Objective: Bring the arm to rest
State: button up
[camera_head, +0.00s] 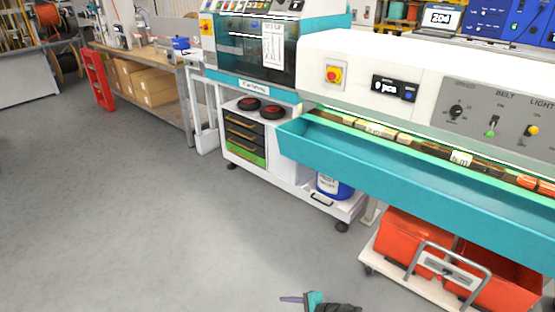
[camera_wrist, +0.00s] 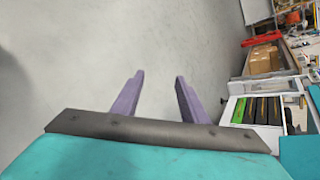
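My gripper (camera_head: 291,299) shows at the bottom edge of the head view, out over the bare grey floor, with its teal body and dark arm behind it. In the wrist view its two purple fingers (camera_wrist: 158,85) stand apart with a clear gap between them. Nothing is between the fingers; only floor shows there. The gripper touches nothing that I can see. Most of my arm is outside the head view.
A teal trough (camera_head: 400,178) runs along the white machine at right. Below it are a white cart (camera_head: 285,178) and a trolley with red bins (camera_head: 405,236). A workbench (camera_head: 150,60) with cardboard boxes (camera_head: 150,84) and a red step frame (camera_head: 98,80) stand back left. The floor at left is clear.

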jog(key=s+f+n+g+h+p, duration=0.35)
jog(key=s+n+g, duration=0.4)
jog(key=s, duration=0.65)
jog(key=s+d+n+g+h, duration=0.1)
jog(key=s+d+n+h, duration=0.2)
jog(key=d, duration=0.3)
jog(key=s+d+f+n+g+h, duration=0.1)
jog(key=s+d+n+g+h, duration=0.1)
jog(key=s+d, duration=0.4)
jog(key=shift+d+f+n+h, duration=0.25)
jog(key=shift+d+n+h, duration=0.2)
jog(key=shift+d+n, duration=0.15)
jog(key=shift+d, duration=0.1)
